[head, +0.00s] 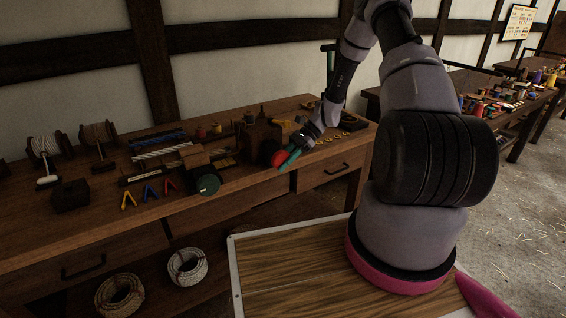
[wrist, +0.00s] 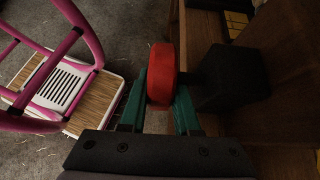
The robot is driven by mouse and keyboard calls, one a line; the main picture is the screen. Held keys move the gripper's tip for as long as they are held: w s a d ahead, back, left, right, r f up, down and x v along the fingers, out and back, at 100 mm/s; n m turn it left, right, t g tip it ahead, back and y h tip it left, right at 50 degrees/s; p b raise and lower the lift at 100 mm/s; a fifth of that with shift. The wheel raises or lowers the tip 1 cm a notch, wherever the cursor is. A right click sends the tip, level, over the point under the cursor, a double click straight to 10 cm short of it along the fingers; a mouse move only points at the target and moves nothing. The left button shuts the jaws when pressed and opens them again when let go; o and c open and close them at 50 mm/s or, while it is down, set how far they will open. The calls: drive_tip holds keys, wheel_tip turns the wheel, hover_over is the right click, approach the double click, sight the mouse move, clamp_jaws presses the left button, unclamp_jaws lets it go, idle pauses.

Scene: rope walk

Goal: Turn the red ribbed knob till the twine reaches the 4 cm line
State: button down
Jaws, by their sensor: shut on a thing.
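The red knob (wrist: 162,76) sits between the two green fingers of my gripper (wrist: 160,105) in the wrist view. The fingers are shut on its sides. The knob joins a dark block (wrist: 232,78) by a short shaft. In the head view the red knob (head: 278,158) shows at the bench's front edge, partly behind my gripper (head: 289,160). A white scale strip (head: 160,152) lies on the bench to the left. The twine and the 4 cm line are too small to tell.
A dark green knob (head: 208,184) sticks out from the bench (head: 235,196) left of the red one. Yellow, blue and red V-shaped pieces (head: 150,192) lie nearby. Rope coils (head: 187,267) rest below. Spools (head: 98,134) stand at the back left. Another crowded bench (head: 510,105) is at right.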

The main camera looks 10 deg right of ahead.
drive_tip(key=shift+a+g+y, duration=0.15)
drive_tip(key=shift+g+y, duration=0.35)
drive_tip(key=shift+y, duration=1.2)
drive_tip(key=c, duration=0.6)
unclamp_jaws()
drive_tip(key=shift+f, duration=0.1)
drive_tip(key=shift+c, duration=0.2)
drive_tip(key=v, duration=1)
drive_tip(key=shift+d, duration=0.4)
drive_tip(key=shift+w, duration=0.1)
